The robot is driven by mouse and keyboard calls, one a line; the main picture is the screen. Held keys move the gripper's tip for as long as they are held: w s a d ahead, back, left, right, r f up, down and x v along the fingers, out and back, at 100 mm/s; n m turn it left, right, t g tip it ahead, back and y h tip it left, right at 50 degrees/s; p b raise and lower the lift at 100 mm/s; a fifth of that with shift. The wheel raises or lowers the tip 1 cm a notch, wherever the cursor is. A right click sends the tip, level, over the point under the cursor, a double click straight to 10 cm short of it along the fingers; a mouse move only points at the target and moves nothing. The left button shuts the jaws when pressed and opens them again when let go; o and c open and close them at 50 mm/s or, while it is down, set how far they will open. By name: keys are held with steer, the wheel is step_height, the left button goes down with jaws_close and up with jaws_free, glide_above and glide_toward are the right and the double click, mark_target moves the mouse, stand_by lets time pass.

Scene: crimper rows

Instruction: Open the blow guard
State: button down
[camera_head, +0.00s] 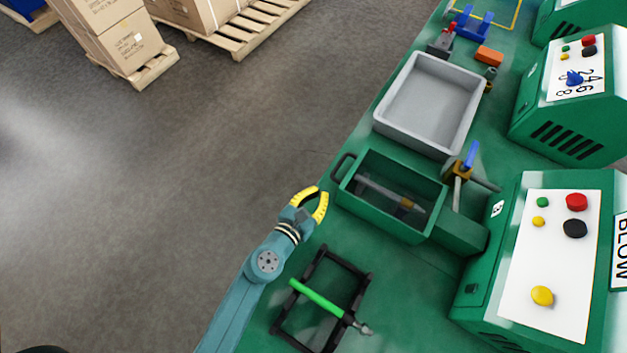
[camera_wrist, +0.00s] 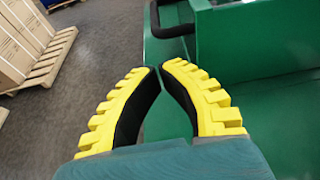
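The blow guard appears to be the green box-like housing (camera_head: 437,218) in front of the BLOW machine, with a black handle (camera_head: 343,165) on its left side. A grey rod shows inside the box; I cannot tell whether a clear cover lies over it. In the wrist view the black handle (camera_wrist: 172,30) is at the top, beside the green housing wall (camera_wrist: 245,42). My gripper (camera_head: 320,190) has yellow-edged fingers and is empty, with a narrow gap between its tips (camera_wrist: 160,68). It is near the bench's left edge, apart from the handle and below it in the head view.
The BLOW machine (camera_head: 520,250) has several coloured buttons. A grey tray (camera_head: 381,121) lies beyond the guard. A black frame (camera_head: 358,290) with a green-handled tool (camera_head: 318,298) lies near my arm. A blue-handled lever (camera_head: 470,155) stands at the guard's right. Open floor lies left.

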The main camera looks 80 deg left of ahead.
steer(key=x, duration=0.5)
steer(key=shift+d, duration=0.1)
